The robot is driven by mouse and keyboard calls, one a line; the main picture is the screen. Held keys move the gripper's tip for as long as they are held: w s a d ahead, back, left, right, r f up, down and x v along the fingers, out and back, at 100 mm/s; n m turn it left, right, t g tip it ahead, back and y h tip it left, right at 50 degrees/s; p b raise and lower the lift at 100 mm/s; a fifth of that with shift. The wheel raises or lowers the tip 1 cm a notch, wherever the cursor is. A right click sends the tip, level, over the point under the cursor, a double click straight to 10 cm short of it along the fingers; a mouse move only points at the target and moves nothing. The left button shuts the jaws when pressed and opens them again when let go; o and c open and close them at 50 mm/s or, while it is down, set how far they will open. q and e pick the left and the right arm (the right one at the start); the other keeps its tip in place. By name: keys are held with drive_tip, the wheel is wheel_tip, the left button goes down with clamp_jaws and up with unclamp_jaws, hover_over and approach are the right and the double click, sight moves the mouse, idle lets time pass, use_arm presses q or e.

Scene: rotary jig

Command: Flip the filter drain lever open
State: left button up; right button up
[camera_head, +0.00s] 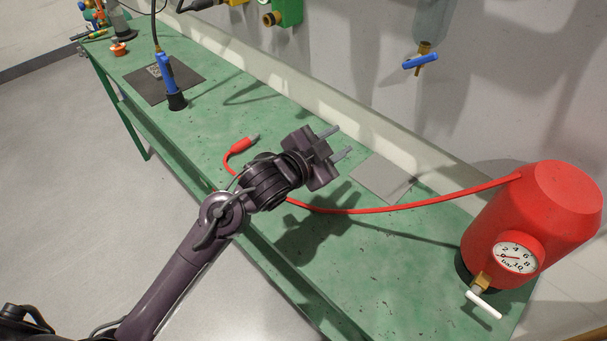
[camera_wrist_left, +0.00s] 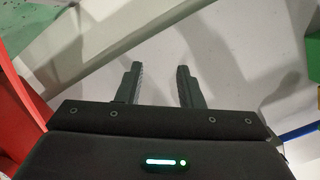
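The filter drain lever (camera_head: 420,62) is a blue handle on a brass valve (camera_head: 424,47). It hangs under the clear filter bowl (camera_head: 433,20) on the wall at the top of the head view. The lever lies nearly level, tilted slightly up to the right. My left gripper (camera_head: 337,143) is over the bench, below and left of the lever and apart from it. Its two fingers are spread with nothing between them, as the left wrist view (camera_wrist_left: 159,75) also shows. A blue bar is at the right edge there; I cannot tell what it is. My right gripper is not in view.
A red tank (camera_head: 530,220) with a gauge and white-handled valve (camera_head: 484,304) stands at the bench's right end. A red hose (camera_head: 400,206) runs behind my left arm. Green bench (camera_head: 365,265) is clear in front.

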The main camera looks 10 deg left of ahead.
use_arm(q)
drive_tip(key=s+a+f+n+g+y, duration=0.2)
drive_tip(key=s+a+f+n+y, duration=0.2)
drive_tip(key=a+f, duration=0.1)
drive_tip(key=shift+s+a+f, duration=0.3)
drive_tip(key=shift+s+f, duration=0.1)
drive_tip(key=shift+f, duration=0.1)
